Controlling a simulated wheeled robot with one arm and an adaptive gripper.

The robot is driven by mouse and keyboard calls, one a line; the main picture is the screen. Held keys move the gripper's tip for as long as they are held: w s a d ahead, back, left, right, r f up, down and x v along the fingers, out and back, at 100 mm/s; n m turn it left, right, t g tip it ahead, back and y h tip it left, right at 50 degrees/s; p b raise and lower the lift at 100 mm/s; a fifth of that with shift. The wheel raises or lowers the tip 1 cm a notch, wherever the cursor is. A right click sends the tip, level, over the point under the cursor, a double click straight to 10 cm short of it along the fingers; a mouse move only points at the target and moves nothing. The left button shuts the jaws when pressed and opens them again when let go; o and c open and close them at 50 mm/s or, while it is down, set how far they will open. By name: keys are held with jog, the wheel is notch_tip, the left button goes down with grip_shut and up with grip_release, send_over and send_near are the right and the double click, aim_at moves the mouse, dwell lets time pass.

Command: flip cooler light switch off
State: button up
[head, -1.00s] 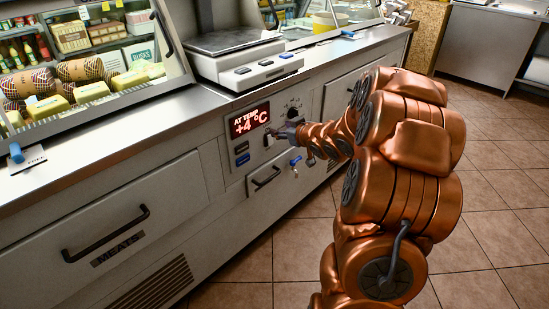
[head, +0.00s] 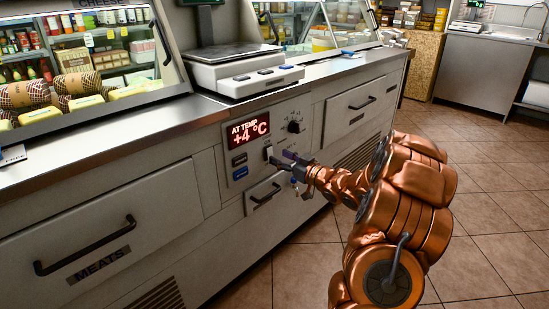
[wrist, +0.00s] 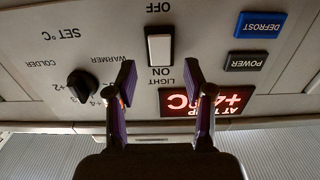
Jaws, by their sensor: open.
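The cooler light switch (wrist: 159,45) is a white rocker in a dark frame, seen upside down in the wrist view. OFF is printed above it in that picture, and ON and LIGHT below it. In the head view the switch (head: 268,153) sits just below and right of the red +4 °C display (head: 248,131). My gripper (wrist: 161,84) is open, with its two purple-padded fingers apart and nothing between them. In the wrist picture the fingertips lie just below the switch, one to each side. Whether they touch the panel I cannot tell. My gripper (head: 290,163) is beside the switch in the head view.
A round temperature knob (wrist: 83,86) is left of the fingers in the wrist view. POWER (wrist: 247,62) and DEFROST (wrist: 260,25) buttons are to the right. A drawer handle (head: 264,196) is below the panel. A scale (head: 235,68) stands on the counter above.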

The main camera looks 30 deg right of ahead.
aim_at(270, 152)
jog(key=shift+b+x, duration=0.4)
jog(key=shift+x, duration=1.35)
jog(key=shift+c, duration=0.2)
